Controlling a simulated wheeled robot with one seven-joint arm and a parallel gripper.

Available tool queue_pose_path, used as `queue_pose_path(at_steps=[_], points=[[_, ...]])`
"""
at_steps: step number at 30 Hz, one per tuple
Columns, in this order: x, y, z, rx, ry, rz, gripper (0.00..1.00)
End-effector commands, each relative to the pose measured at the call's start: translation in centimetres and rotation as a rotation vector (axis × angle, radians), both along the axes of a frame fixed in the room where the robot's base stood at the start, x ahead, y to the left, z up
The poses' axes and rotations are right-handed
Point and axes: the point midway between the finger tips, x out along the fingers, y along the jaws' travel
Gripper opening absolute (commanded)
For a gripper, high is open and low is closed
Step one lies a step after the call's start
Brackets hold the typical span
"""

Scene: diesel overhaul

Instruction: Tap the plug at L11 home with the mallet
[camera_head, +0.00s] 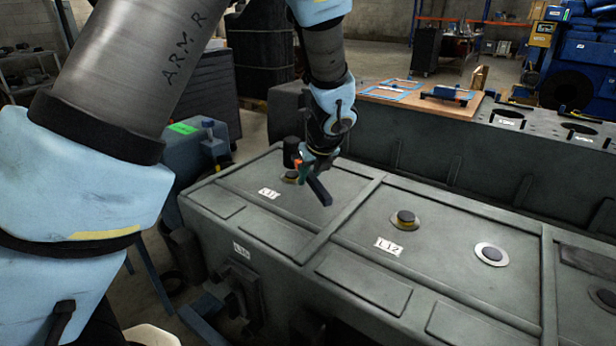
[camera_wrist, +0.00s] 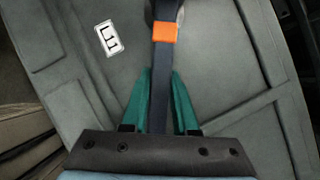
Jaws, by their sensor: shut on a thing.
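My gripper (camera_head: 306,172) is over the grey engine block near the L11 label (camera_head: 269,193). In the wrist view, the green fingers of my gripper (camera_wrist: 160,95) are shut on the dark handle of the mallet (camera_wrist: 160,60), which has an orange band. In the head view the mallet's dark head (camera_head: 291,152) is at the left end of the handle, above the L11 spot. The plug at L11 (camera_head: 290,178) shows only partly, just below the mallet head; I cannot tell whether they touch. In the wrist view the mallet head is mostly cut off at the top edge.
A dark plug in a yellowish ring (camera_head: 405,220) is by the L12 label (camera_head: 389,246). Another plug with a pale ring (camera_head: 491,254) is to its right. Raised ribs cross the block. A wooden board (camera_head: 425,102) with blue items lies on the block behind.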

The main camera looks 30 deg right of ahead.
Motion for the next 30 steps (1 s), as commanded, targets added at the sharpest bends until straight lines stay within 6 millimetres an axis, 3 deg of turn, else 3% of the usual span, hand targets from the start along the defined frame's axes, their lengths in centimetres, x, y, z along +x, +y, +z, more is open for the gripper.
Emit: queue_pose_path(at_steps=[1, 4, 30], points=[[0.0, -0.1, 1.3, -0.001, -0.001, 0.0, 0.0], [0.0, -0.1, 2.0, -0.001, -0.001, 0.0, 0.0], [0.3, -0.1, 3.2, 0.007, 0.066, 0.0, 0.0]])
